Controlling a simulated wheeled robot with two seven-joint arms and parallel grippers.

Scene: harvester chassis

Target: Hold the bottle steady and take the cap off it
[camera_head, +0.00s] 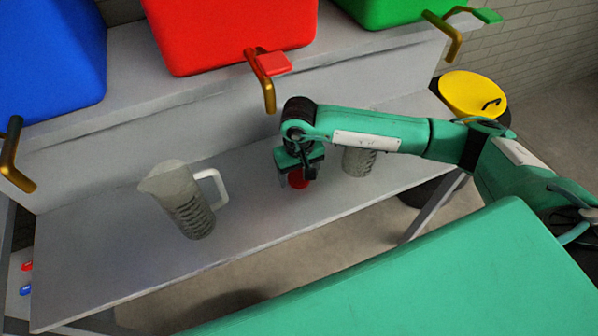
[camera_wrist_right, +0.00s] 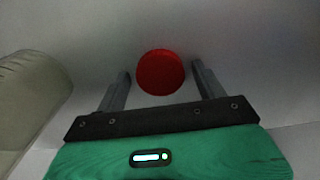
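A round red cap (camera_head: 298,181) shows just under my right gripper (camera_head: 297,170) above the grey bench. In the right wrist view the red cap (camera_wrist_right: 160,72) is seen face on, between the two tips of my right gripper (camera_wrist_right: 160,76). There is a visible gap between the cap and each finger, so the gripper is open. I cannot tell whether the tips are level with the cap or short of it. No bottle body shows clearly under the cap; the cap and gripper hide what is below. My left gripper is in neither view.
A clear jug (camera_head: 185,203) with a white handle stands on the bench (camera_head: 110,245) to the left. Another jug (camera_head: 358,163) stands behind my right arm. Blue, red (camera_head: 235,35) and green bins sit on the shelf above, with brass taps (camera_head: 265,85) jutting out.

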